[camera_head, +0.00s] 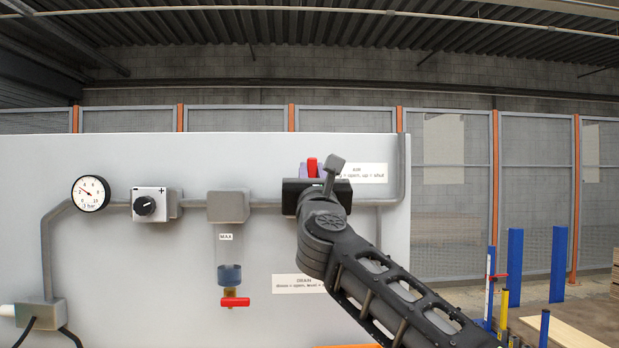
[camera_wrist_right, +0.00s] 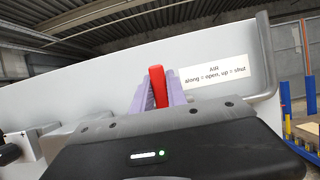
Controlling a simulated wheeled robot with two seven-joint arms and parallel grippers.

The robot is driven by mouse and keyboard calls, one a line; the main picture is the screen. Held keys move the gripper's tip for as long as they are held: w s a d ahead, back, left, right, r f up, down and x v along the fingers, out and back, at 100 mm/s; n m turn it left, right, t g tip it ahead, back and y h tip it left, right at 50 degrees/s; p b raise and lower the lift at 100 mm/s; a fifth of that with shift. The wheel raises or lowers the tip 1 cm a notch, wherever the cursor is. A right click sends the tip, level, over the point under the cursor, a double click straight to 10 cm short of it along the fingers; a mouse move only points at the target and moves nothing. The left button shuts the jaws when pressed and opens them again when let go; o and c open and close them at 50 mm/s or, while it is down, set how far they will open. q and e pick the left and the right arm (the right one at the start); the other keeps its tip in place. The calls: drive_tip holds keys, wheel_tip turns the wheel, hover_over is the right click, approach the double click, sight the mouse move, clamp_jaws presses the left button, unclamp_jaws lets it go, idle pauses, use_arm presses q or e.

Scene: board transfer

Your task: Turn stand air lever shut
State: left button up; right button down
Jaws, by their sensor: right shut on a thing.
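The red air lever (camera_head: 312,168) stands upright above the pipe at the right part of the grey panel (camera_head: 120,260). In the right wrist view the lever (camera_wrist_right: 158,87) is between the two purple fingers of my right gripper (camera_wrist_right: 159,95), which is shut on it. In the head view my right gripper (camera_head: 311,172) and arm hide the valve body and the pipe around it. The air label (camera_head: 360,173) beside it reads "along = open, up = shut" and also shows in the right wrist view (camera_wrist_right: 214,75). My left gripper is not in view.
Left along the pipe are a pressure gauge (camera_head: 91,193), a regulator knob (camera_head: 145,205) and a filter bowl (camera_head: 229,245) with a red drain lever (camera_head: 235,302) lying sideways. A drain label (camera_head: 297,284) is partly behind my right arm. Blue posts (camera_head: 515,265) stand at right.

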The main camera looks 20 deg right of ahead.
drive_tip(key=shift+f, duration=0.1)
drive_tip(key=c, duration=1.3)
unclamp_jaws()
drive_tip(key=shift+s+a+f+b, duration=0.1)
drive_tip(key=shift+s+f+b, duration=0.1)
drive_tip(key=shift+s+b, duration=0.2)
drive_tip(key=b+v, duration=0.2)
drive_tip(key=v, duration=0.5)
drive_tip(key=shift+r, duration=0.1)
